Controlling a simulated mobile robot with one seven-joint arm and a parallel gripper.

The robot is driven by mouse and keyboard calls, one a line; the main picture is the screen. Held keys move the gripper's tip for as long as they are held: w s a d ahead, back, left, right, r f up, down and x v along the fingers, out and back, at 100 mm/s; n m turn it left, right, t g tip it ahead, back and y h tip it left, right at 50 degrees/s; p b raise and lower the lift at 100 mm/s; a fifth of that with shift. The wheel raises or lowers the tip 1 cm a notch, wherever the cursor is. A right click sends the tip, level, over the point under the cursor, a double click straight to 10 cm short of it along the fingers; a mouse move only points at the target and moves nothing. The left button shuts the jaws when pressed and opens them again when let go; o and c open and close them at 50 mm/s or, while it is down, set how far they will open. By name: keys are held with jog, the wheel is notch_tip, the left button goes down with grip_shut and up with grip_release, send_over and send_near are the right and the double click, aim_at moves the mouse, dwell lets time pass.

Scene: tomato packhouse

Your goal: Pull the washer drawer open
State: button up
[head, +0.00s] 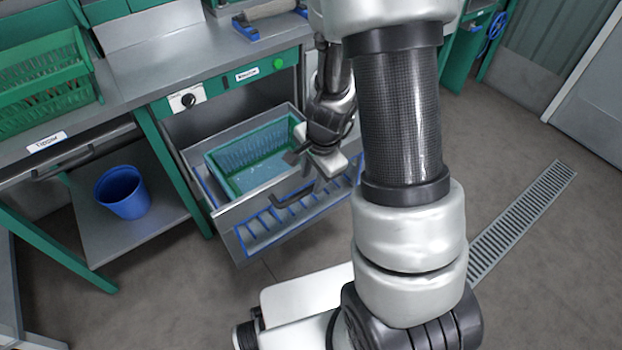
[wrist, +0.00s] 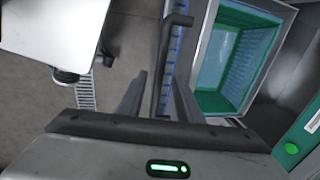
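The washer drawer (head: 250,222) stands pulled out from under the counter, with a green crate (head: 222,166) inside. Its dark bar handle (head: 284,200) is on the front panel, beside blue-marked slots. My gripper (head: 310,172) is over the drawer front at the handle's right part. In the wrist view the handle (wrist: 168,50) runs between the two fingers of my gripper (wrist: 160,88). The fingers are apart, with gaps beside the bar, so it is not clamped. The drawer's crate (wrist: 224,62) also shows there. My arm hides the drawer's right end in the head view.
A blue bucket (head: 122,192) stands on the lower shelf at left. Green crates (head: 45,85) sit on the counter (head: 150,68). A control panel with a dial (head: 187,99) and green button (head: 279,63) is above the drawer. The floor before the drawer is clear around my base; a drain grate (head: 520,218) lies right.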

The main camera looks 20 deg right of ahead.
notch_tip(320, 180, up, 13)
jog(key=s+p, duration=0.2)
jog(key=p, duration=0.4)
jog(key=shift+s+d, duration=0.25)
jog(key=shift+d, duration=0.15)
jog(key=shift+r, duration=0.15)
jog(key=s+a+r+n+t+y+p, duration=0.1)
jog(key=a+r+n+p, duration=0.15)
jog(key=r, duration=0.75)
jog(key=s+a+r+n+t+p, duration=0.15)
jog(key=r+n+p, duration=0.25)
jog(key=r, duration=0.6)
jog(key=s+r+n+t+h+p, duration=0.1)
jog(key=s+r+n+p, duration=0.4)
jog(key=r, duration=0.9)
jog(key=s+n, duration=0.3)
jog(key=s, duration=0.1)
jog(key=shift+d+r+h, duration=0.3)
jog(key=shift+d, duration=0.05)
